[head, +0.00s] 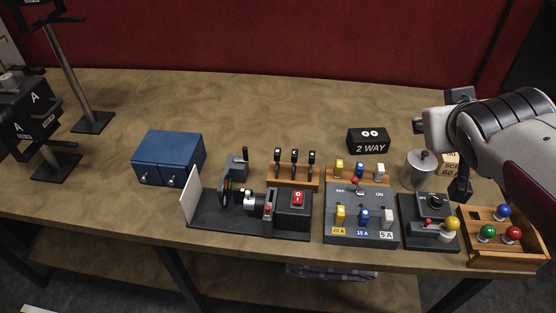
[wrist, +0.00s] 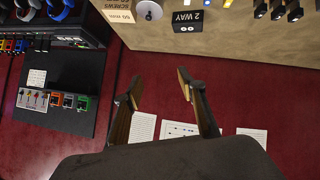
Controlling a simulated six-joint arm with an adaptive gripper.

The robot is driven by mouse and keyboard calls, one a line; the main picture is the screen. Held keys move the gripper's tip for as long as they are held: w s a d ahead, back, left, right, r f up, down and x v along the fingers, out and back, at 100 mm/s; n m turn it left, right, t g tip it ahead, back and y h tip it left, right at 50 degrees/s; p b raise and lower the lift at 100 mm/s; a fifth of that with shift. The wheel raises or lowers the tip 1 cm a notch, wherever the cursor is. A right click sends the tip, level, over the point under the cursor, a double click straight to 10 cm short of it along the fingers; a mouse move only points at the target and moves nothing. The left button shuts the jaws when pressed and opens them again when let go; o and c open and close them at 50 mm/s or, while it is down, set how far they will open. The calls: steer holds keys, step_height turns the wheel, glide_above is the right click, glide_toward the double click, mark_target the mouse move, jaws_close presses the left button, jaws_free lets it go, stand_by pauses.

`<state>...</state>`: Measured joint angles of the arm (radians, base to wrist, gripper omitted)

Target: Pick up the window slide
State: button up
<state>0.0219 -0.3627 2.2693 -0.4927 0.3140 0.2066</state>
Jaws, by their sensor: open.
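I cannot single out the window slide in either view. In the head view, a dark bench device (head: 228,222) with a white upright screen, a coloured disc and a red switch stands left of centre; details on it are too small to read as a slide. My gripper (wrist: 158,86) is open and empty in the wrist view, its two fingers spread, with the dark red wall area behind them. In the head view my arm (head: 490,135) reaches in from the right, above the right end of the table; the fingers are not clear there.
A blue drawer box (head: 169,158) stands on the table (head: 250,110) at left. Right of the device are a switch panel (head: 340,232), a "2 WAY" block (head: 368,141), a metal canister (head: 418,170), a joystick box (head: 415,236) and a wooden button tray (head: 495,258). The table's back middle is clear.

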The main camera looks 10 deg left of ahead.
mark_target(293, 152)
steer(key=w+a+f+n+t+y, duration=0.1)
steer(key=w+a+n+y, duration=0.5)
steer(key=w, duration=0.4)
steer(key=w+a+n+t+y, duration=0.1)
steer(key=w+a+n+y, duration=0.2)
steer(key=w+a, duration=0.65)
steer(key=a+f+n+g+y, duration=0.45)
steer(key=a+f, duration=0.25)
steer(key=f, duration=0.2)
steer(key=s+f+g, duration=0.2)
steer(key=f, duration=0.1)
steer(key=s+a+f+n+g+y, duration=0.1)
steer(key=s+f+g, duration=0.2)
steer(key=s+a+f+n+g+y, duration=0.1)
steer(key=s+f+g, duration=0.1)
steer(key=f+g, duration=0.1)
steer(key=shift+s+a+f+n, duration=0.15)
steer(key=shift+s+f+n, duration=0.15)
steer(key=shift+f, duration=0.2)
steer(key=shift+s+d+f, duration=0.1)
steer(key=shift+d+f, duration=0.2)
steer(key=shift+d, duration=0.25)
steer(key=shift+a, duration=0.15)
steer(key=shift+x, duration=1.15)
steer(key=shift+a+f, duration=0.1)
